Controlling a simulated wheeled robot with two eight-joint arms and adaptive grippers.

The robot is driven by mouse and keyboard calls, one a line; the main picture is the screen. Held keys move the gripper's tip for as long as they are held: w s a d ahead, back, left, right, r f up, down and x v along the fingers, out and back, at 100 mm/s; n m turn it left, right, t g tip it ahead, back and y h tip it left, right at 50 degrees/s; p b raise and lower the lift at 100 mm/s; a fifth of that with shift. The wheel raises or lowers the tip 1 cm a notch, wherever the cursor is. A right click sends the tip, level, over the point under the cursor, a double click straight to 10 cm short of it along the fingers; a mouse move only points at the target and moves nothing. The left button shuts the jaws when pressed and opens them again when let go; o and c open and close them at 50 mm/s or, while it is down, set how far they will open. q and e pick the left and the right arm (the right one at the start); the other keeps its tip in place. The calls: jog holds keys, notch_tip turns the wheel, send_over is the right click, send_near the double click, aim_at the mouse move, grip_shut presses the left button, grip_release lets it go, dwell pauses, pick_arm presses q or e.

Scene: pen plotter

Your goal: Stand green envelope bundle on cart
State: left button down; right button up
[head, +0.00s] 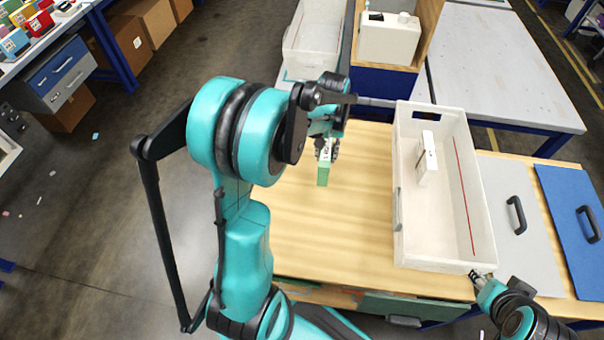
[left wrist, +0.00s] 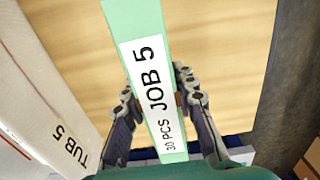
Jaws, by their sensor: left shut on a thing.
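My left gripper (head: 327,148) is shut on the green envelope bundle (head: 323,175), over the wooden top (head: 350,225). In the left wrist view the bundle (left wrist: 122,22) is pale green with a white label reading "JOB 5" and "30 PCS", between both fingers (left wrist: 155,105). It hangs upright in the head view; I cannot tell whether its lower end touches the wood. Which surface is the cart is not clear from the frames. My right gripper (head: 480,277) is at the tub's near right corner; its opening is too small to read.
A white tub (head: 400,225) with a white block (head: 427,160) inside stands right of the bundle; its wall reads "TUB 5" in the left wrist view (left wrist: 40,100). A grey panel (head: 515,235) and blue panel (head: 580,215) with handles lie further right. Wood left of the tub is clear.

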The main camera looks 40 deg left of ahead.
pick_arm(q)
jog(key=s+a+f+b, duration=0.1)
jog(key=a+f, duration=0.1)
jog(key=f, duration=0.1)
jog(key=s+a+f+b, duration=0.1)
jog(key=s+a+f, duration=0.1)
jog(key=s+a+f+b, duration=0.1)
jog(key=a+f+b, duration=0.1)
jog(key=f, duration=0.1)
jog(key=shift+s+f, duration=0.3)
jog(key=shift+f, duration=0.05)
jog(key=shift+r, duration=0.1)
jog(key=c, duration=1.6)
grip_release()
jog(key=shift+f, duration=0.2)
jog(key=shift+c, duration=0.2)
jog(key=o, duration=0.4)
jog(key=shift+o, duration=0.2)
jog(key=shift+r, duration=0.2)
